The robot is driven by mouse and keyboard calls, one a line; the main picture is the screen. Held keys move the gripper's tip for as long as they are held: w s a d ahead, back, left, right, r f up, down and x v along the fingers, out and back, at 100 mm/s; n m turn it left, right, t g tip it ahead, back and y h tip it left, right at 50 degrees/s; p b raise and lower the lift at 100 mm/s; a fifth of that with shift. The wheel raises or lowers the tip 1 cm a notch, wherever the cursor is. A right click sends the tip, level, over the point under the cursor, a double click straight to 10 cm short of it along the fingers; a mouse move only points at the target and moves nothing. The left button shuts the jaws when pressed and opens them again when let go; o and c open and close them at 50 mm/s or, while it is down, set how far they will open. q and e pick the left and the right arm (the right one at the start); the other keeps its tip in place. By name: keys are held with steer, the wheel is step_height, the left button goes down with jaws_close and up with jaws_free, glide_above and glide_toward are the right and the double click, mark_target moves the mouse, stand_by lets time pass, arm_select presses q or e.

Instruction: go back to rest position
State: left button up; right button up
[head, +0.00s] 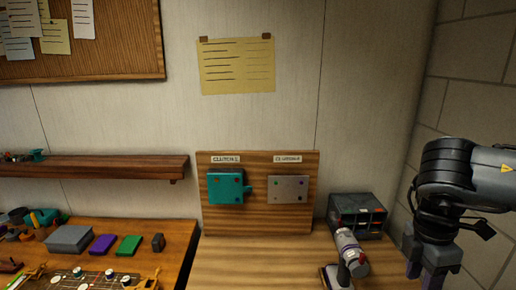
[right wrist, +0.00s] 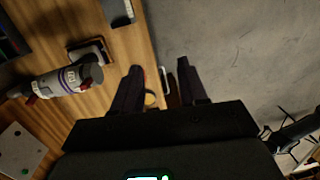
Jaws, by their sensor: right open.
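My right gripper (head: 430,262) hangs at the right of the head view, its fingers pointing down, by the right wall and the bench's right end. In the right wrist view its two dark fingers (right wrist: 158,82) stand apart with nothing clearly held between them. A grey cylindrical tool (head: 351,255) with a purple band and red parts is on the bench, left of the gripper. It also shows in the right wrist view (right wrist: 62,82), clear of the fingers. My left gripper is out of view.
A wooden board (head: 260,222) holds a teal box (head: 225,187) and a grey plate (head: 289,190). A dark organizer (head: 357,213) stands right of it. The bench (head: 255,258) before the board is bare. Coloured blocks lie on the left table (head: 180,235).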

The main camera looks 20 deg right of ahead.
steer(key=s+a+f+m+y, duration=0.1)
steer(key=s+a+f+y, duration=0.15)
steer(key=f, duration=0.65)
steer(key=s+a+f+y, duration=0.2)
steer(key=s+f+y, duration=0.15)
steer(key=f, duration=0.45)
steer(key=s+a+f+m+y, duration=0.1)
steer(key=s+a+f+y, duration=0.15)
steer(key=f, duration=0.65)
steer(key=a+f+m+t+y, duration=0.1)
steer(key=a+f+t+y, duration=0.35)
steer(key=a, duration=0.75)
steer(key=w+a+f+m+t+h, duration=0.2)
steer(key=w+a+m+t+h, duration=0.4)
steer(key=a, duration=0.3)
steer(key=s+d+f+m+g+h, duration=0.2)
steer(key=s+d+m+g+h, duration=0.2)
steer(key=s+d+g+h, duration=0.45)
arm_select(q)
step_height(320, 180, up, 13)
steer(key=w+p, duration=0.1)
steer(key=p, duration=1.1)
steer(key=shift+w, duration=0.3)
arm_select(e)
step_height(320, 180, up, 13)
steer(key=s+a+t+y, duration=0.1)
steer(key=t+y, duration=0.1)
steer(key=shift+s+a+f+n+t, duration=0.2)
steer(key=shift+a+n+t, duration=0.1)
steer(key=shift+a+n, duration=0.1)
